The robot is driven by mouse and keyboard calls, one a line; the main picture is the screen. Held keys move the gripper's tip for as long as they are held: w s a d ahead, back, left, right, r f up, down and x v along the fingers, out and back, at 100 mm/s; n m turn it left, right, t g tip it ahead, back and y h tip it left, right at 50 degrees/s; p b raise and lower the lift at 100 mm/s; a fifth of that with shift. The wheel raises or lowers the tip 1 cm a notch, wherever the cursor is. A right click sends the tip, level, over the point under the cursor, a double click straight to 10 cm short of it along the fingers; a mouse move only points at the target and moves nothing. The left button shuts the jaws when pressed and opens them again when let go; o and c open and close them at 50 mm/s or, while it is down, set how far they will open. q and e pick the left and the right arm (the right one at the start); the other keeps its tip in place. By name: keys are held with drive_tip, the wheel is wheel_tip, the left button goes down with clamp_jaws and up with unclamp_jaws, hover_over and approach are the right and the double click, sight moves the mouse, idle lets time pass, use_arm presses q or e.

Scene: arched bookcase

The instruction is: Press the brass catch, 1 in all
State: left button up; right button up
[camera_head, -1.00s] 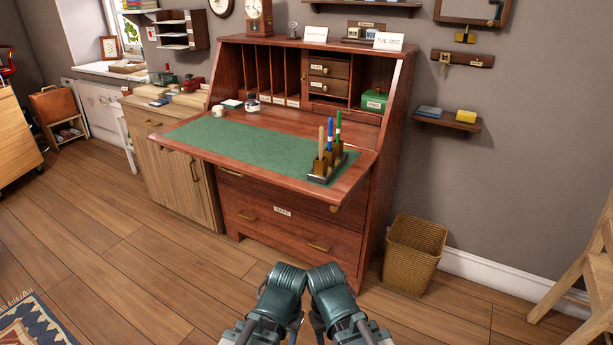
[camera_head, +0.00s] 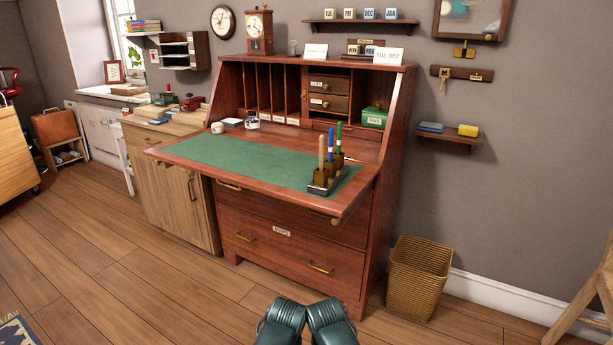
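The open writing desk (camera_head: 290,255) stands in front of me, its flap lowered and covered with a green mat (camera_head: 240,160). A small brass-coloured piece (camera_head: 304,95) shows on the upright between the tall slots and the small drawers. It is too small to tell whether it is the brass catch.
A pen stand (camera_head: 322,181) with several pens is on the flap's right part. A green box (camera_head: 374,117) sits in the right compartment. A wicker bin (camera_head: 418,280) stands right of the desk, a wooden cabinet (camera_head: 170,195) left. The floor in front is clear.

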use_arm(q)
clamp_jaws()
idle(1.3)
use_arm(e)
clamp_jaws()
